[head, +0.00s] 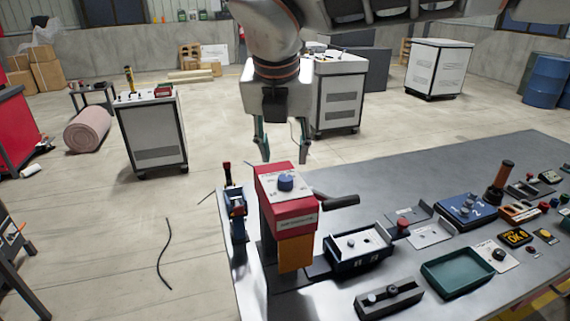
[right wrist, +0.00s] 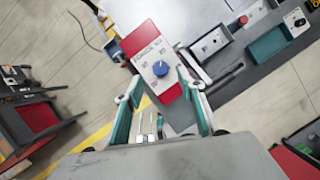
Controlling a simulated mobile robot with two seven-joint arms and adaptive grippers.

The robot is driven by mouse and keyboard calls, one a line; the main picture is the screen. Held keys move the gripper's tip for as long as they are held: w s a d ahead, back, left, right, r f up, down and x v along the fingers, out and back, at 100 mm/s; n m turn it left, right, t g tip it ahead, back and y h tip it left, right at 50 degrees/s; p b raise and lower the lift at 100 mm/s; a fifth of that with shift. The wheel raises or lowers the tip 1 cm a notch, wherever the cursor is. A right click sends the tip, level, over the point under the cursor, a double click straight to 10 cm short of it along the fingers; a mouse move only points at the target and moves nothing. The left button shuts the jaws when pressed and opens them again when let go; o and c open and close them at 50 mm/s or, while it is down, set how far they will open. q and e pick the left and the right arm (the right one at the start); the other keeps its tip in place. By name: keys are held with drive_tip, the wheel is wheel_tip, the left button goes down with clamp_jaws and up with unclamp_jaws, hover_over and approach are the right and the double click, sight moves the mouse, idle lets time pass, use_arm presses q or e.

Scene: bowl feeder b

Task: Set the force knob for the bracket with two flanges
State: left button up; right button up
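The force knob (head: 286,182) is a blue round dial on a white scale plate on top of the red press head (head: 290,222). My right gripper (head: 282,150) is open and empty, pointing down, above and just behind the press in the head view. In the right wrist view the knob (right wrist: 161,68) lies between and beyond the spread fingers, apart from them. The knob's setting is too small to read. Two grey sheet-metal pieces (head: 408,215) (head: 431,236) lie on the bench to the right; their flanges are hard to make out. My left gripper is not in view.
The press has a black lever (head: 338,202) on its right. A blue-and-black clamp device (head: 236,205) stands close on its left. A dark fixture (head: 359,250), a green tray (head: 457,273) and a blue box (head: 466,210) stand on the grey bench.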

sight(285, 177)
drive_tip(key=shift+s+p+x, duration=0.2)
drive_tip(key=shift+p+x, duration=0.1)
drive_tip(key=shift+x, duration=3.2)
drive_tip(key=shift+f, duration=0.1)
drive_tip(key=c, duration=1.1)
